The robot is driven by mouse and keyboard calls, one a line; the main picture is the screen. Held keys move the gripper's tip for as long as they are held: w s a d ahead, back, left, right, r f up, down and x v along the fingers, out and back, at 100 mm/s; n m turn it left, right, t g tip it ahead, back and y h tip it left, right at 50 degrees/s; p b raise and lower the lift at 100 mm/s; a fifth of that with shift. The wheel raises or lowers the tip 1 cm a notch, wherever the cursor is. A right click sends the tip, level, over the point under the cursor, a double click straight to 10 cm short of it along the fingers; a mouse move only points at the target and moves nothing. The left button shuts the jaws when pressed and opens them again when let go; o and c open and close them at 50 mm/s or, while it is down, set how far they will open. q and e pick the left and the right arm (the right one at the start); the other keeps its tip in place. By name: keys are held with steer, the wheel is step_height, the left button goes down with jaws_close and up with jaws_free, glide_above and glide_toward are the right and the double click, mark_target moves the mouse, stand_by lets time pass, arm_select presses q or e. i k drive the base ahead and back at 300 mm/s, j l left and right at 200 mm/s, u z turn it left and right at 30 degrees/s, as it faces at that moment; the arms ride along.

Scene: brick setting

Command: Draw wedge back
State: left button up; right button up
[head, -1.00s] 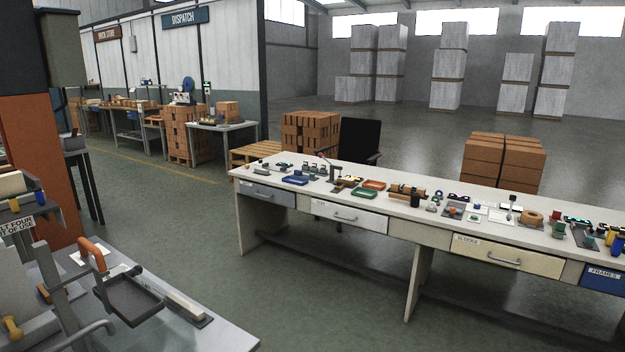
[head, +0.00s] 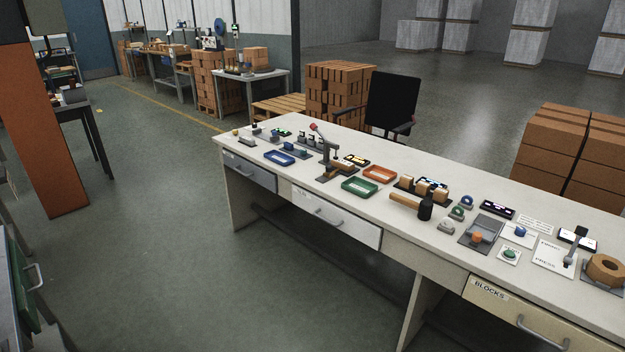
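No part that I can surely call the wedge is recognisable in the head view. On the long pale workbench (head: 400,255), a grey device with a red-tipped lever (head: 326,148) stands left of the middle. A small tan piece (head: 343,171) lies at its foot; its exact shape is too small to tell. To the right, a grey plate (head: 487,224) carries an orange knob (head: 477,238). Neither of my grippers is in view.
Blue (head: 280,158), green (head: 361,187) and orange (head: 379,173) trays sit on the bench. A lever (head: 573,248) and a brown ring (head: 606,268) are at the right. A black chair (head: 391,102) and brick stacks stand behind. The floor (head: 190,240) left of the bench is clear.

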mark_target(329, 173)
steer(key=i+l, duration=0.35)
steer(key=l, duration=0.2)
steer(key=i+j, duration=0.2)
steer(key=i, duration=0.15)
steer(key=i+j, duration=0.2)
steer(key=i, duration=0.15)
steer(key=i+j, duration=0.2)
steer(key=i, duration=0.15)
steer(key=j+u, duration=0.05)
